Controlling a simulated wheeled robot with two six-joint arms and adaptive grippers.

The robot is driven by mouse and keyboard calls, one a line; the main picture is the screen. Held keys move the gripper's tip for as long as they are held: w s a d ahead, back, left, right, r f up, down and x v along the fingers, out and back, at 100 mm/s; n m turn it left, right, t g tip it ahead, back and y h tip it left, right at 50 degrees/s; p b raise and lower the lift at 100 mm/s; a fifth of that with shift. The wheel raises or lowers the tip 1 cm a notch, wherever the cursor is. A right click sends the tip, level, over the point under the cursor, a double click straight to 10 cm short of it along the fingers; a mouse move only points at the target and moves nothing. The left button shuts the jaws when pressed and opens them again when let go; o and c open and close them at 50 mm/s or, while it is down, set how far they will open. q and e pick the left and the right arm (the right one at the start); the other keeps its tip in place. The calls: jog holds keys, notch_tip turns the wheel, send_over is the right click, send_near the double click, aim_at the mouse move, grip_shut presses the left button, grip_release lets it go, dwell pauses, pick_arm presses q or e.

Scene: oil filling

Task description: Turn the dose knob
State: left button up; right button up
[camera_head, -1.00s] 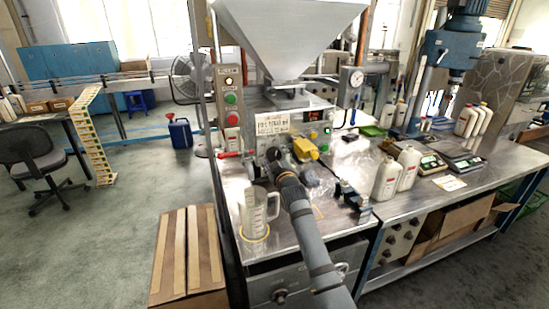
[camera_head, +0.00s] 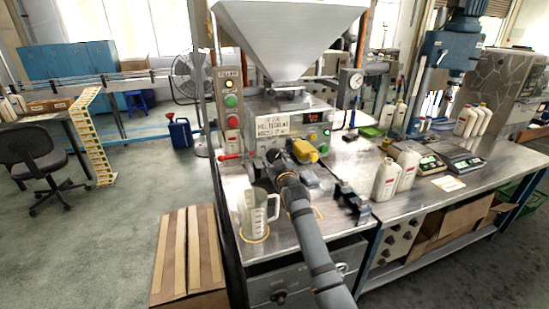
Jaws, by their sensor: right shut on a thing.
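The filling machine (camera_head: 290,118) stands on the metal bench, with a steel hopper above it. My right arm comes in from the bottom and reaches its front panel. My right gripper (camera_head: 274,158) is at the lower part of that panel, shut on the dose knob, which my gripper and wrist mostly hide. The knob's setting cannot be read. My left gripper is not in view.
A clear measuring jug (camera_head: 254,214) stands close left of my right forearm. A yellow part (camera_head: 303,150) juts from the machine just right of my gripper. White bottles (camera_head: 387,180) and scales (camera_head: 463,161) stand further right. A cardboard box (camera_head: 188,255) is at the lower left.

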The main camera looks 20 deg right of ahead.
jog(key=m+p, duration=0.1)
jog(key=m, duration=0.3)
jog(key=shift+d+r, duration=0.1)
jog(key=shift+r, duration=0.05)
jog(key=shift+m+y+p, duration=0.3)
jog(key=shift+m+p, duration=0.35)
jog(key=shift+m, duration=1.25)
jog(key=o, duration=1.2)
jog(key=shift+c, duration=0.2)
